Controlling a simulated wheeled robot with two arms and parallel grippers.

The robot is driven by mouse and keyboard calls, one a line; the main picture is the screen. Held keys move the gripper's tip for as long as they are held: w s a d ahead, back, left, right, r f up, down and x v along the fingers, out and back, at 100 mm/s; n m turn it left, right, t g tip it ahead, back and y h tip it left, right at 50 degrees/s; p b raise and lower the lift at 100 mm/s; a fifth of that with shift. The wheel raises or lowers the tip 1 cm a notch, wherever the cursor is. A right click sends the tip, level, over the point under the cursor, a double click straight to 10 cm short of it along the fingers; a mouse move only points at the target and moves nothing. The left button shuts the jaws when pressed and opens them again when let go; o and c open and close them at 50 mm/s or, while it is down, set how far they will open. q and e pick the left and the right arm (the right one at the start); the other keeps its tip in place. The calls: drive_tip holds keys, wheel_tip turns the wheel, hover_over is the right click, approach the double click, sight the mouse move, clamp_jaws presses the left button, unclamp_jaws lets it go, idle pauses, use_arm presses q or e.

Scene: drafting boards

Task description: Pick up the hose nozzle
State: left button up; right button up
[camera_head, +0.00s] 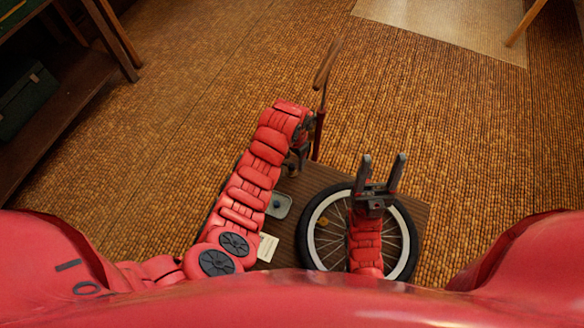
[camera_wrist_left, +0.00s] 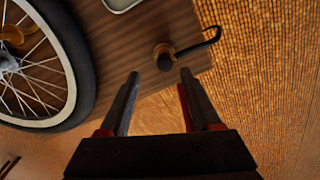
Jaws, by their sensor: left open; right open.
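A dark piece with a brownish body and a thin curved black arm, which I take to be the hose nozzle (camera_wrist_left: 164,55), lies near the tabletop's corner (camera_wrist_left: 140,45) in the left wrist view. My left gripper (camera_wrist_left: 158,78) is open, its fingertips pointing toward the nozzle with nothing between them. In the head view my left gripper (camera_head: 297,162) is at the table's far side, partly hidden by its own arm, and I cannot make out the nozzle there. My right gripper (camera_head: 383,162) is open and empty above the wheel.
A spoked wheel (camera_head: 312,214) lies on the wooden table (camera_head: 412,212); it also shows in the left wrist view (camera_wrist_left: 82,60). A small tray (camera_head: 286,208) and a pale card (camera_head: 267,247) lie left of it. An upright brown-handled piece (camera_head: 325,62) stands beyond my left gripper.

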use_arm(q)
drive_tip(key=shift+w+a+f+b, duration=0.1)
drive_tip(key=shift+a+f+b, duration=0.1)
drive_tip(key=shift+f, duration=1.35)
drive_tip(key=shift+w+a+f+b, duration=0.1)
drive_tip(key=shift+a+f, duration=0.05)
drive_tip(key=shift+f, duration=1.4)
clamp_jaws()
